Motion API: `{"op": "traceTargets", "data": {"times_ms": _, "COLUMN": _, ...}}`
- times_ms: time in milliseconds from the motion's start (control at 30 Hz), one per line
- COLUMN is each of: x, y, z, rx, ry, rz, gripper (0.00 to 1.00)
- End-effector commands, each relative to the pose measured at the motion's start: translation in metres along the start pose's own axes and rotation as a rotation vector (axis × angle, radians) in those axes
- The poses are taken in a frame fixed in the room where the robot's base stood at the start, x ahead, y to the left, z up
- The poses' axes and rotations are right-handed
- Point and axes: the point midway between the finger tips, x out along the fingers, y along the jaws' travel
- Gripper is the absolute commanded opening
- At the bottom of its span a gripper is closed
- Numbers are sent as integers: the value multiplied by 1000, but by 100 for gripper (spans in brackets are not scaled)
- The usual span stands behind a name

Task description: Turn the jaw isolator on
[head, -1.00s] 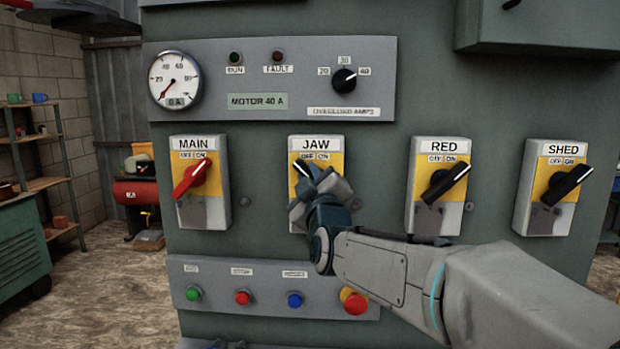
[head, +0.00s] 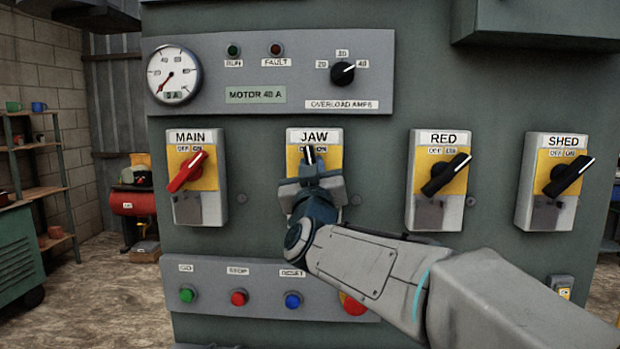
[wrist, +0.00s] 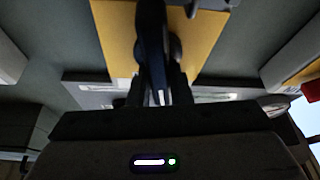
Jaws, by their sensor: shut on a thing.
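The jaw isolator (head: 333,162) is a grey box with a yellow plate, labelled JAW with OFF and ON, second from left on the panel. Its black handle (head: 308,155) points about straight up, between the OFF and ON labels. My gripper (head: 311,178) is in front of the box, shut on this handle, and hides its lower part. In the wrist view the dark handle (wrist: 151,40) runs between my fingers, against the yellow plate (wrist: 113,35).
The MAIN isolator (head: 190,172) with a red handle stands to the left. The RED (head: 438,175) and SHED (head: 562,180) isolators stand to the right, handles tilted up right. Below is a button strip (head: 215,298); my arm partly covers its red-and-yellow button (head: 353,305).

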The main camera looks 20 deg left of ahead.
Motion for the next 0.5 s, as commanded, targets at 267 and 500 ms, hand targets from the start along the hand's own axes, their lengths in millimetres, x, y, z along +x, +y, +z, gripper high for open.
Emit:
{"op": "traceTargets", "data": {"times_ms": 267, "x": -1, "y": 2, "z": 3, "rx": 245, "ry": -4, "rz": 98, "gripper": 0}}
{"op": "traceTargets", "data": {"times_ms": 500, "x": -1, "y": 5, "z": 3, "rx": 455, "ry": -5, "rz": 187, "gripper": 0}}
